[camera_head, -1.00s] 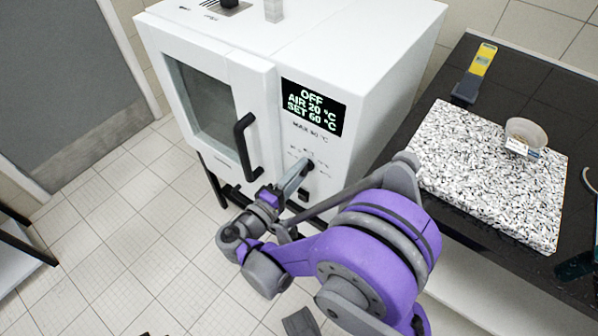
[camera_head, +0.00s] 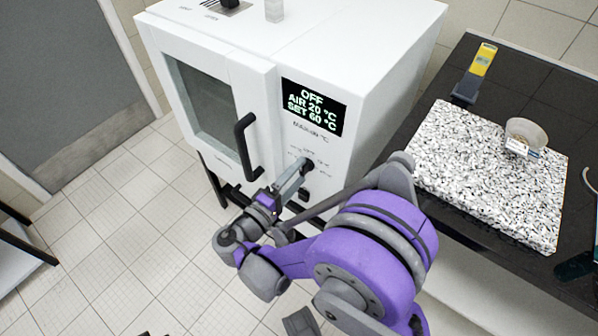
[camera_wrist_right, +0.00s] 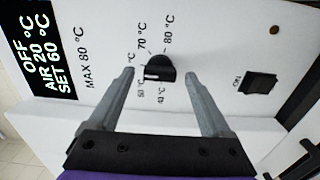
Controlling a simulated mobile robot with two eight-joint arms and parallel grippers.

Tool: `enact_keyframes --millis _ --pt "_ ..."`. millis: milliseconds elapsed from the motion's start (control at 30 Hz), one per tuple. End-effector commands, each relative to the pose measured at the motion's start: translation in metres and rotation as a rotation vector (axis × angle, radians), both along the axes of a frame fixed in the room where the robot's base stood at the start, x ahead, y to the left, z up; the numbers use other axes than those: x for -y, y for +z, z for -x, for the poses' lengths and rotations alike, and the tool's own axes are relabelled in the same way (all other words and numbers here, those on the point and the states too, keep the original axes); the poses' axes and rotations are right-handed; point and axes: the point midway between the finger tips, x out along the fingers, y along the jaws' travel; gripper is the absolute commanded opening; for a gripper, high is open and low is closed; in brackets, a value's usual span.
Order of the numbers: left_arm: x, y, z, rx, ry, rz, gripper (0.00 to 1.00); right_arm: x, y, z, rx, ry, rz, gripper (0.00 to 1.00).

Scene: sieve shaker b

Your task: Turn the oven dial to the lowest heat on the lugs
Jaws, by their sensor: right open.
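The white oven (camera_head: 345,60) has a black dial (camera_wrist_right: 160,68) on its front panel, ringed by marks from 40 to 80 °C. The dial has a pale mark on its lower left side; its exact setting is hard to tell. The display (camera_head: 313,106) reads OFF, AIR 20 °C, SET 60 °C. My right gripper (camera_wrist_right: 158,76) is open, with one finger on each side of the dial and visible gaps between. In the head view my right gripper (camera_head: 296,178) covers part of the dial area. My left gripper is not in view.
A black ON switch (camera_wrist_right: 258,86) sits beside the dial, and the oven's black door handle (camera_head: 245,147) is left of my gripper.

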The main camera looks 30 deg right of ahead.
Motion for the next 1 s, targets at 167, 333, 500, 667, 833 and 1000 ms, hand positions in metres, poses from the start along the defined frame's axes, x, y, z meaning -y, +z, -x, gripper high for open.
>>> enact_keyframes --millis 167,333,500,667,833,1000 --pt "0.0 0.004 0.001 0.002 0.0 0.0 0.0 -0.033 0.001 0.012 0.001 0.007 -0.001 0.82" --pt "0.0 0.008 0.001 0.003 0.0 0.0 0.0 -0.064 0.001 0.026 0.001 0.005 -0.001 0.82" --pt "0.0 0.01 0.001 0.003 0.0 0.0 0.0 -0.084 0.0 0.034 0.001 0.003 -0.001 0.82" --pt "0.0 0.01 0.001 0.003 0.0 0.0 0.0 -0.091 0.0 0.037 0.001 0.002 -0.001 0.82" --pt "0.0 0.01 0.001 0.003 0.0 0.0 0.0 -0.091 0.0 0.038 0.0 0.001 0.0 0.82" --pt "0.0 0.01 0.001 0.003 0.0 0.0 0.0 -0.091 0.0 0.038 0.0 0.001 0.0 0.82"
